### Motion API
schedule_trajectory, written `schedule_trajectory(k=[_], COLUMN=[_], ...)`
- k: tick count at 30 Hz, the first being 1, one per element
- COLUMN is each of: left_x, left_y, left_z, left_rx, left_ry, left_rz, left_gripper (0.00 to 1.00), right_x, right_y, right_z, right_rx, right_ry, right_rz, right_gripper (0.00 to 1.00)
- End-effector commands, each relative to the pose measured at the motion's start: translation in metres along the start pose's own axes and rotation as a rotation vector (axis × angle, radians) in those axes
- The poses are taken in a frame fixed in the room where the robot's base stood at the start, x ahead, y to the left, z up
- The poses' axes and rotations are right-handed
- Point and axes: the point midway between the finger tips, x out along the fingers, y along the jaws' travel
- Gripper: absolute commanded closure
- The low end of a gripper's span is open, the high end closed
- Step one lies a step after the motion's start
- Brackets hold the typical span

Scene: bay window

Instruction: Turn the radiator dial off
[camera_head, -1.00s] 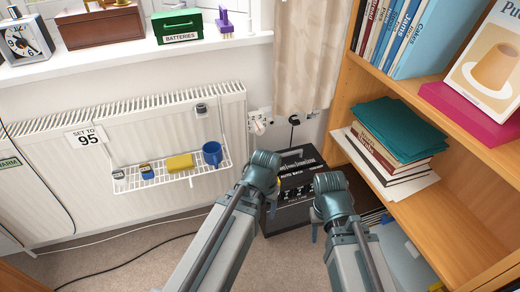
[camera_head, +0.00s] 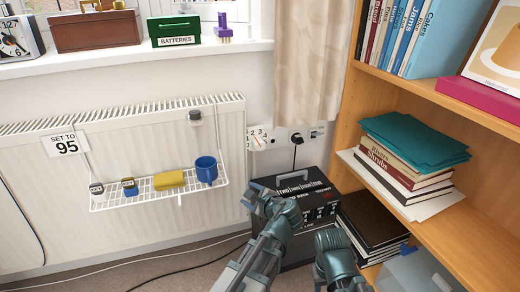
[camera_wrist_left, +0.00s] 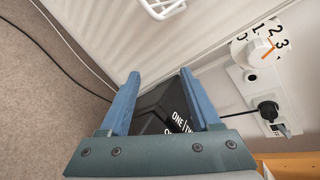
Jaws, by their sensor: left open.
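The radiator dial (camera_head: 259,143) is a white round knob on a white numbered plate, low on the wall just right of the radiator (camera_head: 150,222). It also shows at the upper right of the left wrist view (camera_wrist_left: 262,52), with an orange mark on its face pointing between 2 and 3. My left gripper (camera_head: 250,196) is below the dial, in front of the radiator's right end and apart from the dial. In the left wrist view its blue fingers (camera_wrist_left: 160,76) are spread and empty. My right wrist is at the bottom; its fingers cannot be made out clearly.
A black box (camera_head: 305,190) stands on the floor below the dial. A plug with a black cable (camera_head: 296,138) is in the wall beside it. A wire shelf (camera_head: 145,190) hangs on the radiator. A wooden bookcase (camera_head: 440,110) bounds the right side.

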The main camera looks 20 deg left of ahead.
Motion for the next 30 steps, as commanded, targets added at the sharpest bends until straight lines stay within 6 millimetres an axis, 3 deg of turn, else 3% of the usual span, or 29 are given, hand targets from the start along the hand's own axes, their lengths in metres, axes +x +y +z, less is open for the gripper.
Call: schedule_trajectory(k=[1,3,6,10,16,23,30], left_x=[-0.007,-0.018,-0.033,-0.047,-0.052,-0.032,0.013], left_y=[-0.023,-0.050,-0.080,-0.101,-0.109,-0.119,-0.141], left_z=[-0.003,-0.004,-0.008,-0.012,-0.013,-0.012,-0.008], left_rx=[0.125,0.293,0.480,0.624,0.682,0.678,0.676], left_ry=[-0.030,-0.084,-0.154,-0.217,-0.245,-0.246,-0.245], left_rz=[-0.086,-0.192,-0.303,-0.382,-0.411,-0.406,-0.405], left_gripper=[0.36,0.36,0.36,0.36,0.36,0.36,0.36], right_x=[0.000,0.000,0.000,0.000,0.000,0.000,0.000], right_y=[0.000,0.000,0.000,0.000,0.000,0.000,0.000], right_z=[0.000,0.000,0.000,0.000,0.000,0.000,0.000], right_rx=[0.000,0.000,0.000,0.000,0.000,0.000,0.000], right_ry=[0.000,0.000,0.000,0.000,0.000,0.000,0.000], right_rz=[0.000,0.000,0.000,0.000,0.000,0.000,0.000], right_gripper=[0.50,0.50,0.50,0.50,0.50,0.50,0.50])
